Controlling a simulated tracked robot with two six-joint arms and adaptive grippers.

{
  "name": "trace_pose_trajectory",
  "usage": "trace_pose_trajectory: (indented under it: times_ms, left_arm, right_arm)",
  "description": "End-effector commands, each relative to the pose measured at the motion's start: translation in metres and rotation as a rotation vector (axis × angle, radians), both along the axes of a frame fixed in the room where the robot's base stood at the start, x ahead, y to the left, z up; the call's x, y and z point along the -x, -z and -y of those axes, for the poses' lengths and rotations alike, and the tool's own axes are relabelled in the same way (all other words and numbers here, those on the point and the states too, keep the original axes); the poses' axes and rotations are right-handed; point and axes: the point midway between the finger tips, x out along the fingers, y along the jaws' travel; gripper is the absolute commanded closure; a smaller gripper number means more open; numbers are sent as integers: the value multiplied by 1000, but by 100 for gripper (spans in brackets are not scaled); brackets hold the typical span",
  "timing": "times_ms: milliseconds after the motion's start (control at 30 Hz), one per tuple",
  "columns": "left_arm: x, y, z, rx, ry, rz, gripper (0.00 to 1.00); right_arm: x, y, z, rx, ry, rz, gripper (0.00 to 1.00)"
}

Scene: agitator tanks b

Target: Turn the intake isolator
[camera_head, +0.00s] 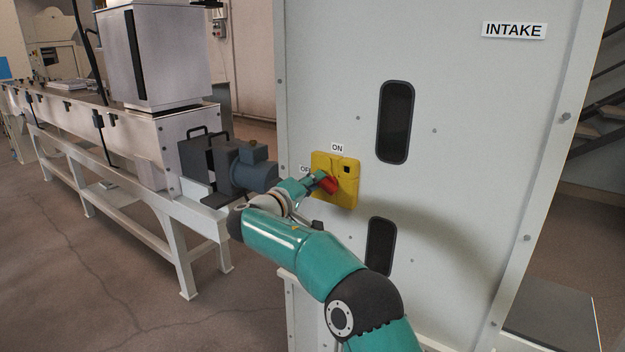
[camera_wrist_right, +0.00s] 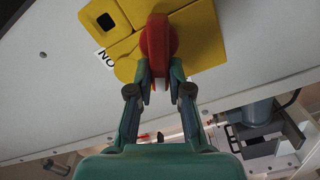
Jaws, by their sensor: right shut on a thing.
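The intake isolator is a yellow box (camera_head: 347,184) with a red handle (camera_head: 329,184) on a pale cabinet panel. An ON label (camera_head: 337,148) sits above the box, and a partly hidden OFF label (camera_head: 305,169) is at its left. My right gripper (camera_head: 323,181) is at the handle. In the right wrist view the red handle (camera_wrist_right: 158,45) stands between the fingertips of my right gripper (camera_wrist_right: 159,72), which is shut on it. The yellow box (camera_wrist_right: 200,40) lies behind the handle. The handle's exact angle is hard to tell. My left gripper is not in view.
The cabinet panel (camera_head: 450,150) carries an INTAKE sign (camera_head: 514,30) and two dark oval slots. A conveyor bench (camera_head: 150,190) with a grey motor (camera_head: 250,170) stands close on the left. The floor (camera_head: 80,270) at the left front is clear.

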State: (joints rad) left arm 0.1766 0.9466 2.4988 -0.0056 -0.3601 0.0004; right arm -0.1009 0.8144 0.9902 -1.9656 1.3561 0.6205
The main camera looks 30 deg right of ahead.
Motion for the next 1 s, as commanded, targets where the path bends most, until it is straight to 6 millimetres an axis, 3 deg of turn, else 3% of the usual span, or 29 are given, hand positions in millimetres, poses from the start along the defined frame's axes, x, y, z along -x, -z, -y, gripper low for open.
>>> trace_pose_trajectory:
  times_ms: [500,1000]
  left_arm:
    - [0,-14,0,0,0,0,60]
    - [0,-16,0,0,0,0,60]
  right_arm:
    - [0,5,5,147,10,-342,100]
    - [0,8,5,174,11,-411,100]
